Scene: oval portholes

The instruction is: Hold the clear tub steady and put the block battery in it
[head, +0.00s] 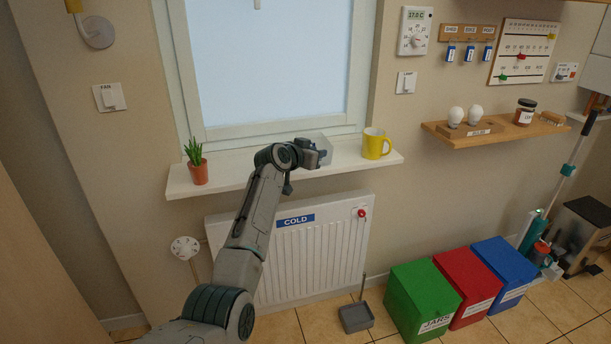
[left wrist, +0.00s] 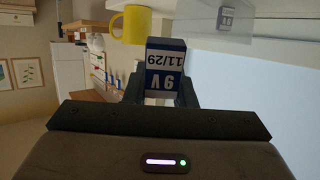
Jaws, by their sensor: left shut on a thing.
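My left gripper (head: 318,157) is over the window sill, its arm coming up from below. In the left wrist view its jaws (left wrist: 162,98) are shut on the block battery (left wrist: 166,68), a blue and white block marked "9V" and "11/29", which reads upside down there. In the head view the gripper hides the battery. The clear tub (head: 324,143) stands on the sill just behind the gripper, partly covered by it. My right gripper is out of view.
A yellow mug (head: 373,146) stands on the sill (head: 240,176) right of the tub. A potted plant (head: 198,167) stands at the left end. The sill between plant and gripper is clear. A radiator (head: 325,245) is below; a wall shelf (head: 480,140) is at right.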

